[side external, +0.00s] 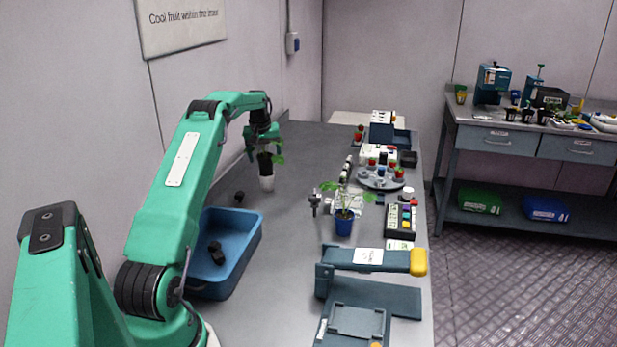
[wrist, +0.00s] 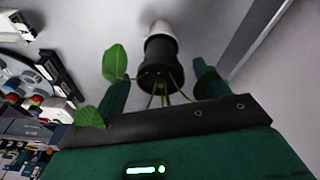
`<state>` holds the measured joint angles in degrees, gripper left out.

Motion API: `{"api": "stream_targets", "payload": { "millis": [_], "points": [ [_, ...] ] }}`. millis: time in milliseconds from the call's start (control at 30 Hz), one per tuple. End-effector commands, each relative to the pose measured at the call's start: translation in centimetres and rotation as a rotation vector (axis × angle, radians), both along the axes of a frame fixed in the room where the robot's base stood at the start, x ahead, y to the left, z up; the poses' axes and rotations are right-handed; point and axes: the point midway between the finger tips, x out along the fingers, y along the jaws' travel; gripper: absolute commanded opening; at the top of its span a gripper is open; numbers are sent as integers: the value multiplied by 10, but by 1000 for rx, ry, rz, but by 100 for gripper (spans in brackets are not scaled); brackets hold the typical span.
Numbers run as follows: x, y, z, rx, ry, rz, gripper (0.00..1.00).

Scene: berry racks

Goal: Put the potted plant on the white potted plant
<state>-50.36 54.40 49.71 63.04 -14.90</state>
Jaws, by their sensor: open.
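A potted plant with a black pot (side external: 265,163) and green leaves is upright on top of a white pot (side external: 267,183) on the grey table, left of the middle. In the wrist view the black pot (wrist: 158,55) meets the white pot (wrist: 161,29); I cannot tell how deep it sits. My gripper (side external: 263,146) is above the plant, pointing down. In the wrist view my gripper (wrist: 160,88) is open, with fingers on both sides of the stems and apart from the pot. Another plant in a blue pot (side external: 344,223) stands to the right.
A blue bin (side external: 250,236) with dark lumps stands near my base. A small dark lump (side external: 239,196) lies behind it. A round grey tray (side external: 371,184), a button box (side external: 401,219) and a grey press-like device (side external: 350,257) line the right edge. The middle table is clear.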

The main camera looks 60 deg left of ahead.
Motion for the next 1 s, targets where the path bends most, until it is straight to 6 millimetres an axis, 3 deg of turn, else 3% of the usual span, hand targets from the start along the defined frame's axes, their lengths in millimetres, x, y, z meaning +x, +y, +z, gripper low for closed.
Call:
{"api": "stream_targets", "payload": {
  "millis": [500, 700, 1000],
  "points": [
    [-11, -13, 78, 1, -2, 0, 74],
    [-13, -16, 91, 0, 0, 0, 74],
    [-14, -17, 94, -1, 0, 0, 74]
  ]
}}
